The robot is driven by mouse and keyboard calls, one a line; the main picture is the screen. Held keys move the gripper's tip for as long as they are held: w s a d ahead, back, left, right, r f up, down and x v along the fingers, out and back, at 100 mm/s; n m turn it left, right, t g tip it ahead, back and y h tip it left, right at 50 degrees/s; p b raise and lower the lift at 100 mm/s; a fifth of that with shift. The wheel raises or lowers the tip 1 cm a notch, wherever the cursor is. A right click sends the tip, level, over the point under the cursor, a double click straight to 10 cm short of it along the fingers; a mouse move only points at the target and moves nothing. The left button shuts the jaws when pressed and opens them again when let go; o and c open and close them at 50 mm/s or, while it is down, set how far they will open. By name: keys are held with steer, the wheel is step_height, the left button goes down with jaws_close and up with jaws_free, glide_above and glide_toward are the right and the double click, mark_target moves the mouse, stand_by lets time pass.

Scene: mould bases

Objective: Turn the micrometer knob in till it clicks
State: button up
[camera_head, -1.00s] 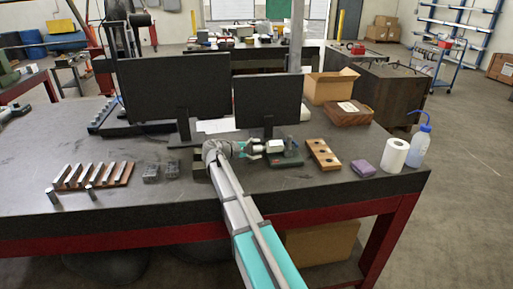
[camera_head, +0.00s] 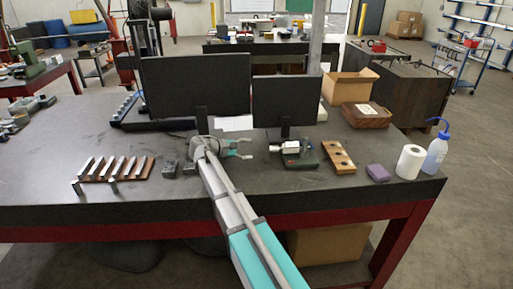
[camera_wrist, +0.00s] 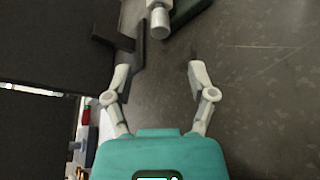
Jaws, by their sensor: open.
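The micrometer, a pale metal body (camera_head: 290,147) on a dark green base (camera_head: 305,160), sits on the workbench in front of the right monitor. Its knob (camera_head: 274,148) points left toward my gripper. In the wrist view the round knob end (camera_wrist: 159,22) shows at the top, ahead of the fingers, with part of the green base (camera_wrist: 190,8) beside it. My gripper (camera_head: 249,148) is open and empty, left of the knob with a gap between. In the wrist view the spread fingers (camera_wrist: 158,70) have bare benchtop between them. Any scale marks are too small to read.
Two monitors (camera_head: 195,86) stand behind my arm, one stand close to my gripper. A wooden block with holes (camera_head: 338,157), a purple block (camera_head: 378,173), a paper roll (camera_head: 410,161) and a wash bottle (camera_head: 436,154) stand right. Steel bars on a rack (camera_head: 118,168) lie left.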

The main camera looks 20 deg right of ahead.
mark_target(270, 149)
steer(key=shift+v, duration=1.3)
steer(key=shift+d+f, duration=0.1)
steer(key=b+x, duration=0.3)
steer(key=x, duration=1)
steer(key=shift+d, duration=0.35)
jaws_close()
